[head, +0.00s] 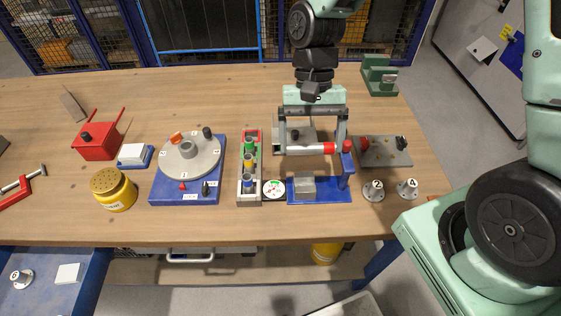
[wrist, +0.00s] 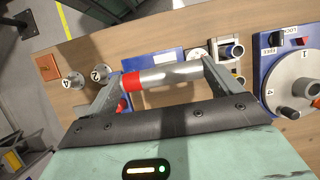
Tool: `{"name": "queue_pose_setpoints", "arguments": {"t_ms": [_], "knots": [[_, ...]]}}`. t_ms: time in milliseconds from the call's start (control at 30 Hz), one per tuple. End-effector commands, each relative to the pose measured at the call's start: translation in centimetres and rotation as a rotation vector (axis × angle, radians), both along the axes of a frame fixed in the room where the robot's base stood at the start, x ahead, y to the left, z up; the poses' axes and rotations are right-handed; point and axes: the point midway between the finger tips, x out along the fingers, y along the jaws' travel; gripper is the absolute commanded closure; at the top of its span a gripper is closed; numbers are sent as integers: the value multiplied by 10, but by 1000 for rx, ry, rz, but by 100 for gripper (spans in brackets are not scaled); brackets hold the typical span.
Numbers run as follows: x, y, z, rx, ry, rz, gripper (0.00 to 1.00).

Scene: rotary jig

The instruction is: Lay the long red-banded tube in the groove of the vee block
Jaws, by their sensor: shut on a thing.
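The long tube is silver with a red band (head: 328,148) near its right end. It lies crosswise between the fingers of my gripper (head: 311,149), which is shut on its two ends and holds it roughly level. In the wrist view the tube (wrist: 172,76) spans the fingers of my gripper (wrist: 165,78), with the red band at the left. The tube appears above the table, behind a grey block (head: 305,186) on a blue base (head: 333,190) with a red-topped post. This block may be the vee block; its groove is not clear from here.
Two numbered grey knobs (head: 373,190) stand right of the blue base. A grey plate (head: 385,152) with a red piece is behind them. A round dial (head: 274,189), a rack of coloured pieces (head: 249,168) and a rotary disc (head: 190,157) are left. The table front is clear.

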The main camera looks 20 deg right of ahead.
Motion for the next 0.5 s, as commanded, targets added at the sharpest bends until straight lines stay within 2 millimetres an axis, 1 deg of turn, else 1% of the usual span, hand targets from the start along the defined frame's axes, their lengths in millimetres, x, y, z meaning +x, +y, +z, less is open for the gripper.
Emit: {"name": "queue_pose_setpoints", "arguments": {"t_ms": [67, 300, 500], "knots": [[-1, 0, -6, 0, 3, -1, 34], [-1, 0, -45, 0, 6, 0, 34], [-1, 0, -62, 0, 3, 0, 34]]}}
